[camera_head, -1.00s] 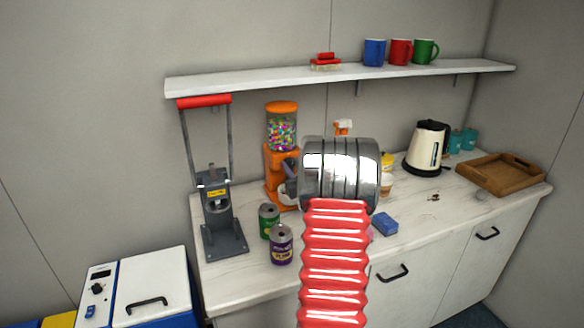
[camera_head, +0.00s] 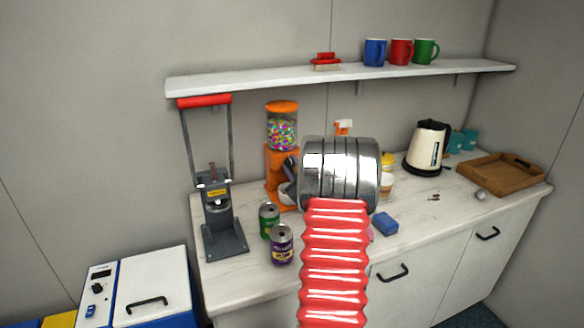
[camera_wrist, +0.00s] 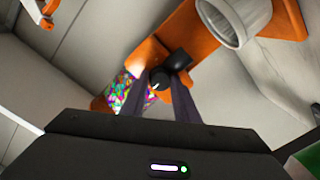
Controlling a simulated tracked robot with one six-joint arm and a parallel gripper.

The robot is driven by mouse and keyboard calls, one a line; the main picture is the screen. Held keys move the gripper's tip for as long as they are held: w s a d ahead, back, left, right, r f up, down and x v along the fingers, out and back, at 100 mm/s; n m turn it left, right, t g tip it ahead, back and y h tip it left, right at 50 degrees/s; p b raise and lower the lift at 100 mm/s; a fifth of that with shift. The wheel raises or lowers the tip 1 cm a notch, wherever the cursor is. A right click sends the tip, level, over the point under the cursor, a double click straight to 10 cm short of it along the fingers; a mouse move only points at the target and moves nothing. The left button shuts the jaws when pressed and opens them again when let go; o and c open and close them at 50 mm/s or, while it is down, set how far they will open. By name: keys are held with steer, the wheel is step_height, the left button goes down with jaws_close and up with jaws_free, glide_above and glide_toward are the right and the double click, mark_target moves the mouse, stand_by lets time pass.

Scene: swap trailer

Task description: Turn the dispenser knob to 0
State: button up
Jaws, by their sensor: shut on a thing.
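The dispenser (camera_head: 282,127) is orange with a clear globe of coloured candy, standing on the counter against the wall. In the head view its knob is hidden behind my arm and gripper. In the wrist view the dispenser (camera_wrist: 188,100) lies diagonally, with its black knob (camera_wrist: 159,80) bearing a white mark. My gripper (camera_wrist: 157,92) has its two dark fingers at the knob, one on either side, shut on it. A white cup (camera_wrist: 235,20) sits at the dispenser's base in the wrist view. I cannot read any number at the knob.
A can crusher (camera_head: 220,220) stands left of the dispenser. A green can (camera_head: 268,220) and a purple can (camera_head: 281,246) stand in front. A blue sponge (camera_head: 385,223), kettle (camera_head: 427,148) and wooden tray (camera_head: 502,176) are to the right. A shelf (camera_head: 340,77) runs above.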

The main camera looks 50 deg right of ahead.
steer(key=shift+w+a, duration=0.1)
steer(key=o, duration=1)
steer(key=shift+o, duration=0.2)
steer(key=shift+s, duration=0.2)
steer(key=v, duration=1.3)
steer(key=shift+s+a, duration=0.15)
steer(key=shift+s, duration=0.05)
steer(key=shift+w+f, duration=0.1)
